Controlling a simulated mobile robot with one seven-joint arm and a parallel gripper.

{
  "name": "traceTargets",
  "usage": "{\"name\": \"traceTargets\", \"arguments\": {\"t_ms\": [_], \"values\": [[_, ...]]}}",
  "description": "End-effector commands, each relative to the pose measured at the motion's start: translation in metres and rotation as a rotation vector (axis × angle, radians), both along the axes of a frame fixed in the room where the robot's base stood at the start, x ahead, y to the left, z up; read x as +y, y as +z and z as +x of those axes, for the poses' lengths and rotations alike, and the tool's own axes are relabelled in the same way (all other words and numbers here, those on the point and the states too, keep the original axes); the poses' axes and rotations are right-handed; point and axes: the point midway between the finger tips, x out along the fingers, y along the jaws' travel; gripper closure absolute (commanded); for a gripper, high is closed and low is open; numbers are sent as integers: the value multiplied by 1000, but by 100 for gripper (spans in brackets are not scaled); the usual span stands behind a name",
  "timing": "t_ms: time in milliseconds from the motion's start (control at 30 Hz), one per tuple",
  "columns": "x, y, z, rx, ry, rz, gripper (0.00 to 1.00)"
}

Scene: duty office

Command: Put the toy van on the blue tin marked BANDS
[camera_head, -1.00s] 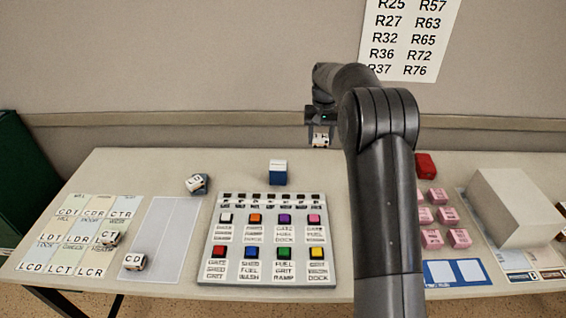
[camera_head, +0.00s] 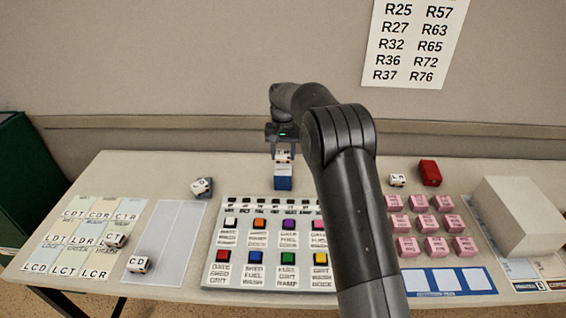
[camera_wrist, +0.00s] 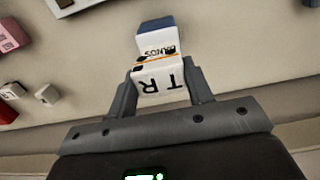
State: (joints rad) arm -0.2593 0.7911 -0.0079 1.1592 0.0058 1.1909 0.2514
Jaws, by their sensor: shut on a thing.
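My gripper (camera_head: 283,146) is shut on the toy van (camera_wrist: 160,82), a small white van with the letters TR and an orange stripe. In the wrist view it sits between both fingers. The blue tin marked BANDS (camera_head: 283,183) stands at the back of the table, behind the button panel. The tin also shows in the wrist view (camera_wrist: 154,28), just beyond the van, its label partly covered. In the head view the van is right over the tin's top. I cannot tell whether the two touch.
Another white van (camera_head: 202,187) stands left of the tin. A small white van (camera_head: 397,180) and a red block (camera_head: 429,172) are at the back right. The button panel (camera_head: 212,240) lies in front of the tin. Pink blocks (camera_head: 408,246) and a big pale box (camera_head: 515,215) stand right.

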Motion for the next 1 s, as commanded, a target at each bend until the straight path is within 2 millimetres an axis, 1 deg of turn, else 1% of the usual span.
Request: {"name": "traceTargets", "arguments": {"t_ms": [133, 300, 700, 733, 900, 1000], "values": [[1, -12, 0, 2, -1, -1, 75], [0, -37, 0, 2, 0, 0, 75], [0, -43, 0, 0, 0, 0, 75], [0, -43, 0, 0, 0, 0, 52], [0, -43, 0, 0, 0, 0, 38], [0, -43, 0, 0, 0, 0, 32]]}}
